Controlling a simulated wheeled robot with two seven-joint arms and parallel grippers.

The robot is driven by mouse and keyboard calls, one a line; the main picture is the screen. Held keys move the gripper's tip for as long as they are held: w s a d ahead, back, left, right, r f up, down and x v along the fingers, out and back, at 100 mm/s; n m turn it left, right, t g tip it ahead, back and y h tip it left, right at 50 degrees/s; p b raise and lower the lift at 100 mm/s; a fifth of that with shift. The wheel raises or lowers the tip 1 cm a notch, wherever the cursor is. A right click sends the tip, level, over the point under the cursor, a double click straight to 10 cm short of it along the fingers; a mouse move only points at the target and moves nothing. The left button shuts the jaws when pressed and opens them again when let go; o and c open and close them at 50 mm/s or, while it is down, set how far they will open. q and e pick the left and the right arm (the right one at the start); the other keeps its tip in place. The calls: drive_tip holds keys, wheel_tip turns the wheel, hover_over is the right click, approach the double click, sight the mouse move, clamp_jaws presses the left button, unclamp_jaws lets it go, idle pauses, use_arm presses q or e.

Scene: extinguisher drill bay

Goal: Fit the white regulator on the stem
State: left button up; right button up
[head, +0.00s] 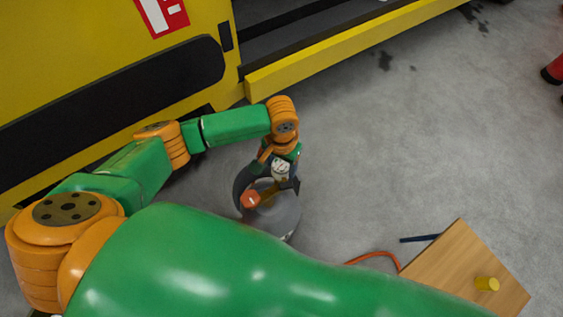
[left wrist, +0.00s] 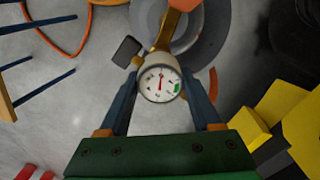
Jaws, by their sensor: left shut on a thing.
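The white regulator (left wrist: 160,78) has a round dial with a red needle and a green patch. My left gripper (left wrist: 162,88) is shut on it, a finger on each side. In the head view the regulator (head: 280,168) shows small at my left gripper (head: 281,177), over a grey round cylinder (head: 286,215). A brass piece (left wrist: 165,32) runs between the regulator and the cylinder top (left wrist: 205,40) in the left wrist view. I cannot tell whether it is the stem or whether the regulator is seated. An orange-red part (head: 250,200) sits beside it. My right gripper is not in view.
A yellow machine (head: 100,60) with a yellow rail (head: 350,50) borders the back left. Grey floor is open right of the cylinder.

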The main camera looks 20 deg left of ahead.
use_arm(q)
drive_tip(key=shift+f, duration=0.1)
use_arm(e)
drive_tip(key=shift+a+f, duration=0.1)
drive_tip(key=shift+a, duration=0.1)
use_arm(q)
drive_tip(key=shift+f, duration=0.4)
drive_tip(key=shift+f+b, duration=0.6)
drive_tip(key=shift+f, duration=0.05)
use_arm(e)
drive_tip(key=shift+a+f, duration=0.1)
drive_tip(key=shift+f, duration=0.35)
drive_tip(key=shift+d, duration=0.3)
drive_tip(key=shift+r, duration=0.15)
use_arm(q)
drive_tip(key=shift+r+p, duration=0.1)
drive_tip(key=shift+p, duration=0.45)
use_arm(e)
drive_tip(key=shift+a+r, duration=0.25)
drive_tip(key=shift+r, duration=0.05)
